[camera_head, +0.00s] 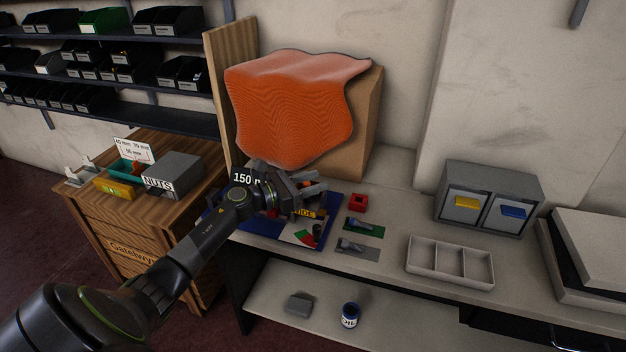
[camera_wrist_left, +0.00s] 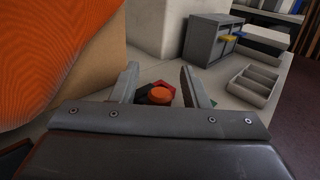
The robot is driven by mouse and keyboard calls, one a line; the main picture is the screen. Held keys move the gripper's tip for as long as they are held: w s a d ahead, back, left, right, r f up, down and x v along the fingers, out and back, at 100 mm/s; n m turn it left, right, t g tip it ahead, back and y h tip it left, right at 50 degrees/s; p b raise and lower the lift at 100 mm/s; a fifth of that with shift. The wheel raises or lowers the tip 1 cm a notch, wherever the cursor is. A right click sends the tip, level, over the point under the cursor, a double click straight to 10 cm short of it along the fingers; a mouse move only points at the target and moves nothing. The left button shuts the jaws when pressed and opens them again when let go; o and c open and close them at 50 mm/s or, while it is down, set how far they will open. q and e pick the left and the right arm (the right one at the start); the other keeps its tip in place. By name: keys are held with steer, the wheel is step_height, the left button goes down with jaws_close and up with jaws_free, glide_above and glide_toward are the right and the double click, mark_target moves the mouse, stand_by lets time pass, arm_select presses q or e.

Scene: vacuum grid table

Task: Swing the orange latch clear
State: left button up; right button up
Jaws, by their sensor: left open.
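My left gripper (camera_head: 318,188) is over the table in front of the cloth-covered box. In the left wrist view its two fingers (camera_wrist_left: 160,85) stand apart. A small round orange piece (camera_wrist_left: 160,95), perhaps the orange latch, shows between the fingers, with dark parts beside it. I cannot tell whether the fingers touch it; its lower part is hidden by the gripper body. A red square block (camera_head: 358,202) lies just right of the gripper on the table. My right gripper is not in view.
An orange cloth (camera_head: 290,100) drapes over a wooden box (camera_head: 368,115) behind the gripper. Green (camera_head: 374,228) and grey (camera_head: 358,251) plates lie in front. A divided tray (camera_head: 450,262) and a grey drawer unit (camera_head: 490,185) stand to the right.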

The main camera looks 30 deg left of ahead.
arm_select(q)
steer(key=shift+w, duration=0.1)
jaws_close()
steer(key=shift+d, duration=0.1)
